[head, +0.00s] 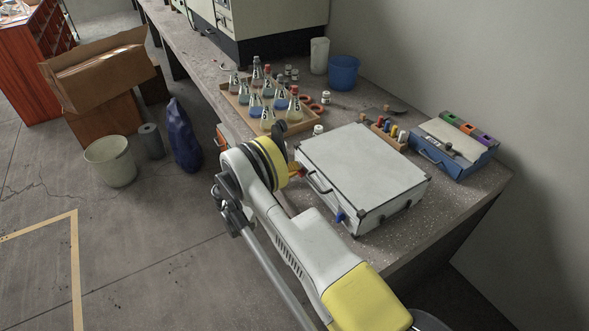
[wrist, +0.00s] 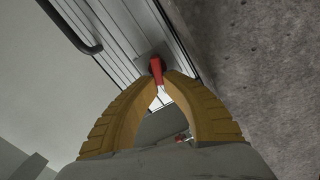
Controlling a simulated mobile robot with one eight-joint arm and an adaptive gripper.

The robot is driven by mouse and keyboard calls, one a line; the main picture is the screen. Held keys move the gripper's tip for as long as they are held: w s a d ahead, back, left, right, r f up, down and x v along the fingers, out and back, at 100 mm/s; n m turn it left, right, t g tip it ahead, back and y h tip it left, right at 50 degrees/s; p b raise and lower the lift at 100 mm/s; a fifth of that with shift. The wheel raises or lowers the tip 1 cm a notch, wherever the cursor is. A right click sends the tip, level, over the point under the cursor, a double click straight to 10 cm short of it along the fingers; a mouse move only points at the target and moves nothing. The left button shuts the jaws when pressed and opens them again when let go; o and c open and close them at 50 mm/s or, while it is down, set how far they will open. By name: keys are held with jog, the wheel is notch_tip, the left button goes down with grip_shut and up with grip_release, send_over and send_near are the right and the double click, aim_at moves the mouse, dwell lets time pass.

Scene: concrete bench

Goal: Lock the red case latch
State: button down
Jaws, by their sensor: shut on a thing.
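The case (head: 365,173) is a closed silver-white box lying flat on the bench, with a dark handle on its near side that also shows in the wrist view (wrist: 84,38). The red latch (wrist: 157,70) is on the case's side in the wrist view. My gripper (wrist: 163,84) has its two yellow-brown fingers closed together on the red latch, with the tips touching it. In the head view my gripper (head: 298,170) is at the case's left side, and the red latch is mostly hidden there. A blue latch (head: 340,216) shows at the case's near corner.
A wooden tray of flasks (head: 296,127) stands behind the case. A rack of small coloured items (head: 391,137) and a blue toolbox (head: 444,165) stand to its right. A blue cup (head: 344,73) is farther back. Bare bench lies in front of the case.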

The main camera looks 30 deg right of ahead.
jog(key=c, duration=1.5)
grip_release()
